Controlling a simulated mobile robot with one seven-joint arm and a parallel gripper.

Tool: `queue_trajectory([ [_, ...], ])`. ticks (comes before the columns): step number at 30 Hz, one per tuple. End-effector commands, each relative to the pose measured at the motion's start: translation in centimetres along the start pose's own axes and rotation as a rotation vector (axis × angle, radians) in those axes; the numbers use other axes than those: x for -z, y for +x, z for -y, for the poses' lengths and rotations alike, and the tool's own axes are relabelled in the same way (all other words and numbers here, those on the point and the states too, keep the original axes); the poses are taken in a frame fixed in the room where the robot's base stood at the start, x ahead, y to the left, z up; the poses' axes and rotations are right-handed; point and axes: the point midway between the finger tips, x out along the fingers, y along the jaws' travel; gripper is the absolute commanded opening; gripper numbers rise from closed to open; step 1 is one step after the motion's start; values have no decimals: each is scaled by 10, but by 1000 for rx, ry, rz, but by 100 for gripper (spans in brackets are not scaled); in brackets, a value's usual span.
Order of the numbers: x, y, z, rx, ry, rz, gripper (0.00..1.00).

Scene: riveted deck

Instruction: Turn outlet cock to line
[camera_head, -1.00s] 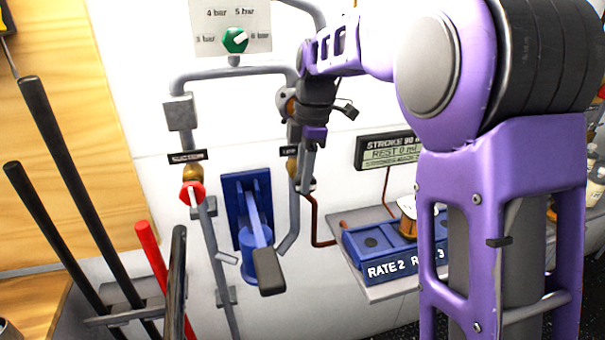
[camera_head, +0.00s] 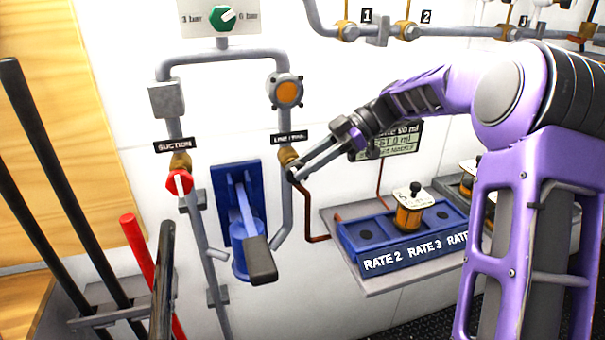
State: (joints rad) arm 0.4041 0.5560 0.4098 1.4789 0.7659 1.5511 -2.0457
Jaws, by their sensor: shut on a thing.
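The outlet cock (camera_head: 288,157) is a brass valve on the grey pipe right of the blue pump, under a black label that starts with "LINE". My gripper (camera_head: 293,174) reaches in from the right, and its fingertips are at the front of this cock. The jaws are shut on the cock's handle, which the fingertips mostly hide, so its direction cannot be told. The suction cock (camera_head: 179,182), with a red knob, sits on the left pipe under the "SUCTION" label.
A blue hand pump (camera_head: 245,218) with a black-ended lever stands left of my gripper. A blue rate tray (camera_head: 398,238) on a shelf holds an amber-and-white block (camera_head: 409,210). Black rods and a red rod (camera_head: 150,270) stand at left. A green dial (camera_head: 222,18) is above.

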Motion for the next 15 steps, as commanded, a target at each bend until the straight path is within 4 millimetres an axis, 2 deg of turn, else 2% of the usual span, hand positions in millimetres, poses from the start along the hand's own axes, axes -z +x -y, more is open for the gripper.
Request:
queue_trajectory([
  [1,-7,1,-1,-5,0,-50,0],
  [15,-11,0,0,-2,0,-417,0],
])
